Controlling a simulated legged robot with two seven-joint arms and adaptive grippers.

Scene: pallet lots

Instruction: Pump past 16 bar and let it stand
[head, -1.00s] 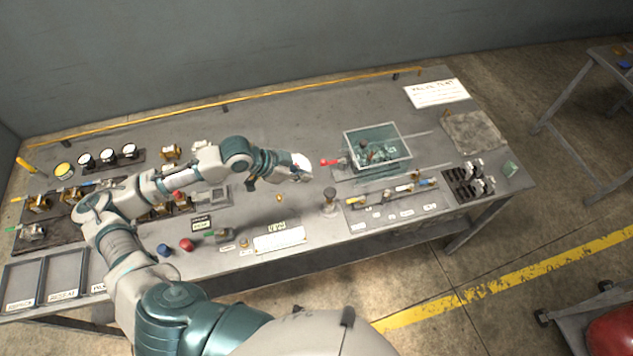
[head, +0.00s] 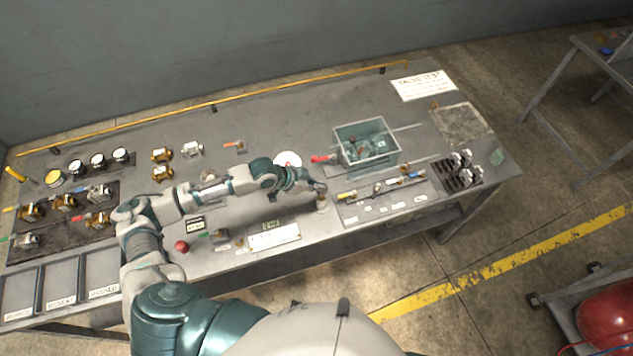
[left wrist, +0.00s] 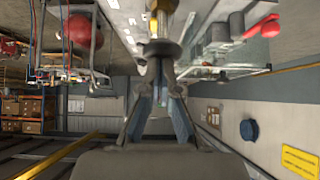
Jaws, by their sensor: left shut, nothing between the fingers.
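My left gripper (head: 316,187) is shut and empty, beside the upper part of a short upright post (head: 322,202) with a round foot. In the left wrist view the shut fingers (left wrist: 160,72) point at a dark round flange (left wrist: 160,48) with a brass part beyond it; I cannot tell whether they touch. A round white dial (head: 288,159) with a red mark lies behind my wrist; its reading is too small to tell. A clear-walled tank (head: 366,163) with fittings inside stands behind the post. A red handle (head: 322,159) is at its left side. My right gripper is out of view.
A strip of small tools (head: 383,189) and black racks (head: 464,170) lie right of the post. Brass valves (head: 162,156), several small gauges (head: 97,160) and open trays (head: 62,281) are at left. A yellow rail (head: 215,104) runs along the back edge.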

